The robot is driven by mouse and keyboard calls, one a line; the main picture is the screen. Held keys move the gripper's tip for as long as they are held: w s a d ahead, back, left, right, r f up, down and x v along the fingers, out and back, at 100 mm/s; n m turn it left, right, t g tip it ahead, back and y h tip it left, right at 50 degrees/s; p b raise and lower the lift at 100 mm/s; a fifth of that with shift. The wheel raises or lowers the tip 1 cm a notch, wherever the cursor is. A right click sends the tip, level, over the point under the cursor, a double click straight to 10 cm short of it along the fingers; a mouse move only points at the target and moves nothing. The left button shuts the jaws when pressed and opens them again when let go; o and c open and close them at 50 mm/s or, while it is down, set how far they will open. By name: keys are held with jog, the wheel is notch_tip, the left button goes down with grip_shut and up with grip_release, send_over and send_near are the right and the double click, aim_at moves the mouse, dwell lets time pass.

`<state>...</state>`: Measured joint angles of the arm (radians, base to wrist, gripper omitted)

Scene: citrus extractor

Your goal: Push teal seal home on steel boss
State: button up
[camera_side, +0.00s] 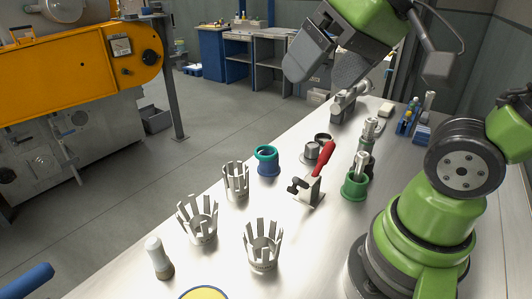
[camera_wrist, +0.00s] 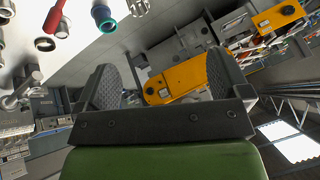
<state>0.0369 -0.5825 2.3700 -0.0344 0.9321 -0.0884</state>
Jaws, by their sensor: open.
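A teal ring (camera_side: 266,152), which looks like the teal seal, rests on top of a blue cup-like holder (camera_side: 267,167) in the middle of the bench. The teal and blue pair also shows at the top of the wrist view (camera_wrist: 103,14). A short grey metal cylinder (camera_side: 312,150), possibly the steel boss, stands to its right on the bench. My gripper (camera_side: 322,68) is open and empty, raised well above the bench at the top of the side view. Its two fingers stand apart in the wrist view (camera_wrist: 165,82), with nothing between them.
Several slotted metal crowns (camera_side: 263,250) stand at the front left. A red-handled clamp (camera_side: 323,160) is right of the seal. Green holders (camera_side: 354,187) with metal parts stand farther right. A small white-topped tool (camera_side: 157,255) stands at the near left. Bare bench lies between these.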

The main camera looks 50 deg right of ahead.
jog(key=w+d+n+g+h, duration=0.15)
jog(key=w+d, duration=0.25)
jog(key=w, duration=0.5)
jog(key=n+g, duration=0.4)
jog(key=g, duration=0.1)
send_near(268, 147)
notch_tip(268, 147, down, 2)
jog(key=s+a, duration=0.1)
jog(key=a, duration=0.1)
jog(key=shift+s+a+f, duration=0.1)
jog(key=shift+s+f, duration=0.05)
jog(key=shift+f, duration=1.4)
jog(key=shift+s+a+f, duration=0.1)
jog(key=shift+f, duration=1.5)
jog(key=c, duration=1)
